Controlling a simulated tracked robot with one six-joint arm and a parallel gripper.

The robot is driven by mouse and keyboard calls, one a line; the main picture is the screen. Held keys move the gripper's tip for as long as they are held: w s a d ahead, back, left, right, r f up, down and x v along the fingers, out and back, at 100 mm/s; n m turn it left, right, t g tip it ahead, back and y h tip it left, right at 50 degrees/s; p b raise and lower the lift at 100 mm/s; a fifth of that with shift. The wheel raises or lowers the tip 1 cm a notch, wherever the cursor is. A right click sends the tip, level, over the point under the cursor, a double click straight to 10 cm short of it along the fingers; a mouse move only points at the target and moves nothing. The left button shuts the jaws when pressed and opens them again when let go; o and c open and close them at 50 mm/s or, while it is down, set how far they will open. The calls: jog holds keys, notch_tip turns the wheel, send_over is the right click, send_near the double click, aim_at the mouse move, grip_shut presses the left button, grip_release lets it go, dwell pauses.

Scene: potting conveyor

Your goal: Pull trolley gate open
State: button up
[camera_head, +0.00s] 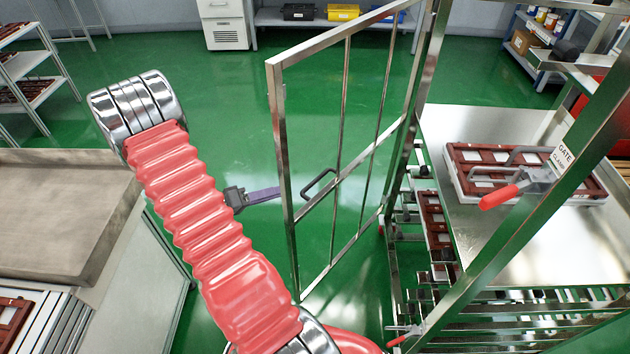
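The trolley gate (291,185) is a shiny metal frame with thin bars. It stands swung out from the trolley (428,75), at an angle to the open front. A black D-shaped handle (318,188) sits on its middle rail near the free edge. My red-sleeved arm crosses the left and centre foreground. A dark grey part with a flat purple finger, seemingly my gripper (262,195), sticks out from behind the arm. Its tip reaches the free upright of the gate, left of the handle. The rest is hidden, so contact and finger opening cannot be told.
A red-handled clamp (500,195) labelled "GATE" is on the trolley's right post. Brown-red trays (470,195) rest on the trolley shelf. A worktop (60,215) stands at left. Green floor (240,110) is clear between the arm, gate and back shelves.

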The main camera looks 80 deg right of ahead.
aim_at(315, 180)
jog(key=shift+d, duration=0.1)
dwell(0.3)
jog(key=x, duration=1.3)
jog(key=shift+s+d+f, duration=0.1)
jog(key=shift+s+d, duration=0.15)
jog(key=shift+c, duration=0.2)
grip_shut()
jog(key=shift+d, duration=0.2)
jog(key=shift+w+a, duration=0.15)
jog(key=shift+w, duration=0.05)
